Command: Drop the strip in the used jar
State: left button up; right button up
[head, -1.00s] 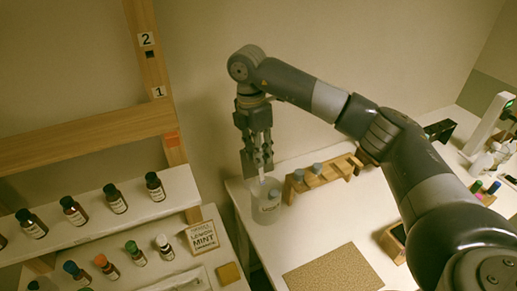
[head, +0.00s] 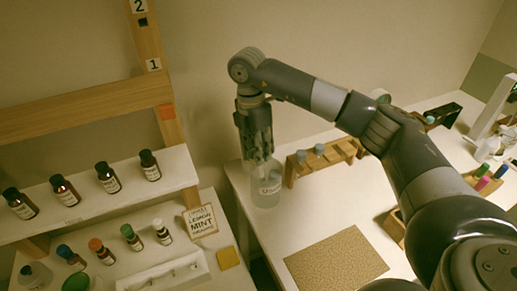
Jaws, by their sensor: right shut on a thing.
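The used jar (head: 266,192) is a clear, labelled jar standing upright near the left edge of the right-hand table. My right gripper (head: 258,158) points down at the jar's mouth, its fingertips overlapping the rim in this view. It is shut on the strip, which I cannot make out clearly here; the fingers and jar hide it. I cannot tell how far the strip is inside the jar. My left gripper is not in view.
A wooden rack (head: 325,160) with grey-capped vials stands just right of the jar. A cork mat (head: 336,262) lies in front. Shelves at left hold rows of dark bottles (head: 107,177) and a LEMON MINT card (head: 200,220). Bare table lies between jar and mat.

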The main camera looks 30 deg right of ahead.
jog(key=o, duration=0.9)
jog(key=shift+o, duration=0.2)
jog(key=shift+r, duration=0.2)
notch_tip(320, 180, up, 12)
jog(key=shift+w+a+f, duration=0.2)
jog(key=shift+w+a, duration=0.2)
jog(key=shift+a, duration=0.05)
jog(key=shift+f, duration=0.1)
